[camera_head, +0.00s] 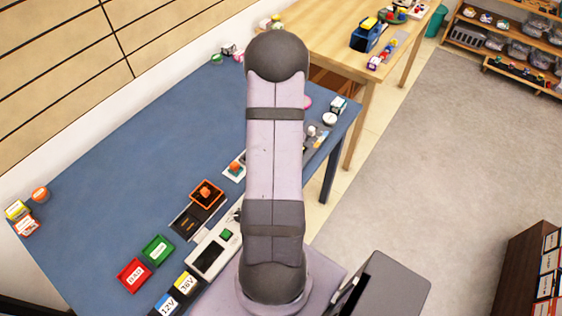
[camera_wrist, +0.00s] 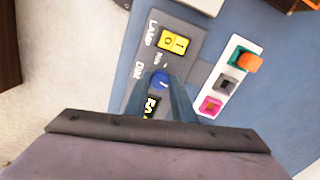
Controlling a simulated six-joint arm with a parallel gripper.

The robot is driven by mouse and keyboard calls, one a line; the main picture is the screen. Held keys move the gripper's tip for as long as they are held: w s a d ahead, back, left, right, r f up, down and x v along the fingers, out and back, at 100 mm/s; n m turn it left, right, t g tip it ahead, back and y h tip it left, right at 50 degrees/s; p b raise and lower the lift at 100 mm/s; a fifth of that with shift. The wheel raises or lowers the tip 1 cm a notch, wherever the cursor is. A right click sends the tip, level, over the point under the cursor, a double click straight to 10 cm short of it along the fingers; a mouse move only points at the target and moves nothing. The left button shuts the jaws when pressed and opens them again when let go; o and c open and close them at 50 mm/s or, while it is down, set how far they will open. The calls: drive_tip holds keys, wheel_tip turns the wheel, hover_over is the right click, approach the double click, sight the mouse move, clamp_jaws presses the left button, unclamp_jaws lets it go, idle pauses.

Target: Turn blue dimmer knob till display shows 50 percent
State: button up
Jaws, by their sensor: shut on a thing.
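In the wrist view the blue dimmer knob (camera_wrist: 160,82) sits on a dark grey panel (camera_wrist: 144,62) beside the printed word DIM. My gripper (camera_wrist: 161,76) has its two fingers on either side of the knob and is shut on it. A small black display (camera_wrist: 152,104) with yellow characters lies just below the knob. It is partly covered by my gripper, and I cannot read its number for sure. A yellow rocker switch (camera_wrist: 174,41) marked LAMP is above the knob on the same panel. In the head view my arm hides the knob and my gripper.
A white strip with a green and orange switch (camera_wrist: 246,62), a grey one and a pink one (camera_wrist: 211,104) lies right of the panel. In the head view the blue table (camera_head: 110,170) holds a red bin (camera_head: 134,274) and green bin (camera_head: 158,249) at lower left.

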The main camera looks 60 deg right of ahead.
drive_tip(key=o, duration=1.1)
drive_tip(key=shift+c, duration=0.2)
drive_tip(key=shift+r+b, duration=0.9)
drive_tip(key=shift+r, duration=2.8)
